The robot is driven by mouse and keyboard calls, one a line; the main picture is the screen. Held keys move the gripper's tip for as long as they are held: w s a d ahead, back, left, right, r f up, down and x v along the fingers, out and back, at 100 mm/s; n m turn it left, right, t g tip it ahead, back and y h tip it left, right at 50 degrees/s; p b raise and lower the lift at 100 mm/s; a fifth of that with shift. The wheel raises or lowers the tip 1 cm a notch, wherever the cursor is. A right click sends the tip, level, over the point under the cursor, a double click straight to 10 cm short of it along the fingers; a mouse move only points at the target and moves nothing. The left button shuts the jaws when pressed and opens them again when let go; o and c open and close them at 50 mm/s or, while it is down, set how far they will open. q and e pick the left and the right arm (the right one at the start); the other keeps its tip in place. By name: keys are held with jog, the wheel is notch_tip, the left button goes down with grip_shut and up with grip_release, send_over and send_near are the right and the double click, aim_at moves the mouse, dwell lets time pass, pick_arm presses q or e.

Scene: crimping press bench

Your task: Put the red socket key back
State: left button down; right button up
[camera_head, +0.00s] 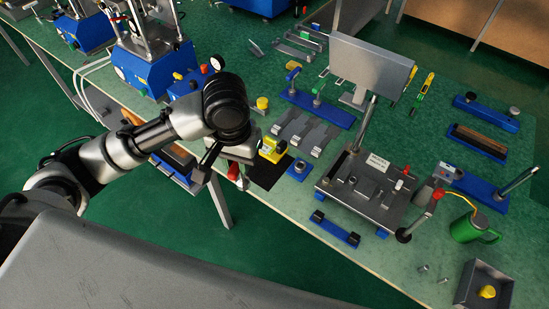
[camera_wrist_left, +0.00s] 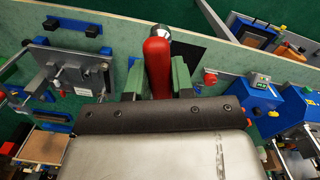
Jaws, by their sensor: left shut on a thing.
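Much of the key is hidden in the head view by my wrist. A blue rack (camera_head: 320,108) farther back on the bench holds upright tools, one with a yellow and blue top (camera_head: 293,72) and one with a green top (camera_head: 318,87). My right gripper is not in view.
A dark fixture plate (camera_head: 365,190) with an upright lever stands right of my gripper. A yellow block (camera_head: 272,149) and a small blue block (camera_head: 299,169) stand nearby. A grey panel (camera_head: 370,62), a green mug (camera_head: 467,229) and a grey tray (camera_head: 484,285) are farther right.

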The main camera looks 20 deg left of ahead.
pick_arm(q)
jog(key=w+d+f+m+b, duration=0.5)
jog(key=w+d, duration=0.4)
jog(key=d, duration=0.5)
jog(key=w+a+f+n+p, duration=0.1)
jog(key=w+a+f, duration=0.2)
jog(key=a+f, duration=0.8)
jog(key=shift+a+f, duration=0.2)
jog(key=shift+f, duration=0.2)
jog(key=c, duration=1)
grip_release()
jog(key=shift+f, duration=0.15)
jog(key=shift+o, duration=0.2)
notch_tip(320, 180, up, 12)
